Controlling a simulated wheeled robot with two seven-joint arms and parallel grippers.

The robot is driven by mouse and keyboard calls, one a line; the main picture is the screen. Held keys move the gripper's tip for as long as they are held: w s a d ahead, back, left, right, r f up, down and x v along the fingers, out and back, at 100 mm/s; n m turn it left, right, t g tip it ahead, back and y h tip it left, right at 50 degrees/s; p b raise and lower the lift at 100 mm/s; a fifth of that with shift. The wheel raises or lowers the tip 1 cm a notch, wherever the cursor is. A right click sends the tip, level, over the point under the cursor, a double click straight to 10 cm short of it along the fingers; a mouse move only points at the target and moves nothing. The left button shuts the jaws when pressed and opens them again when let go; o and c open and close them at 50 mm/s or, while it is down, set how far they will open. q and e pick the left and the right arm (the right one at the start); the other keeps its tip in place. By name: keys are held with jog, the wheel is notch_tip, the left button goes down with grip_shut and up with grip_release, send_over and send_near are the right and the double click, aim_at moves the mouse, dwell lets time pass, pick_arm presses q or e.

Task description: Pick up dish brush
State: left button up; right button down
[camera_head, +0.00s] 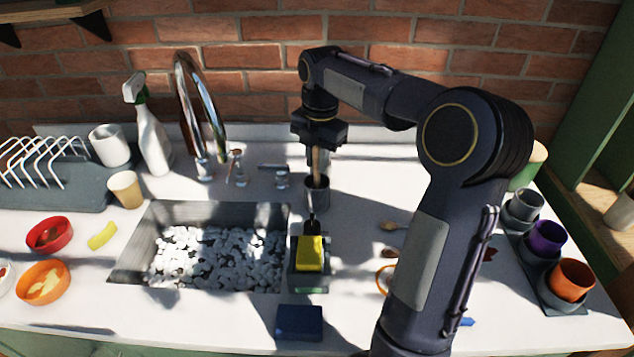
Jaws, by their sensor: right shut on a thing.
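The dish brush (316,162) shows as a light wooden handle standing upright, its lower end inside a small metal cup (317,195) behind the sink's right corner. My right gripper (318,147) points down from above and is shut on the top of this handle. The brush's head is hidden, in the cup or out of sight. My left gripper is not in view.
A sponge caddy with a yellow sponge (310,253) stands in front of the cup. The sink (215,250) with pale pebble-like pieces lies left, a tap (200,120) behind it. Cups (545,238) stand right. My right arm covers part of the counter.

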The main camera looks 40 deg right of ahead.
jog(key=shift+r, duration=0.15)
notch_tip(320, 180, up, 10)
jog(key=shift+f+p, duration=0.1)
jog(key=shift+p, duration=0.55)
dwell(0.4)
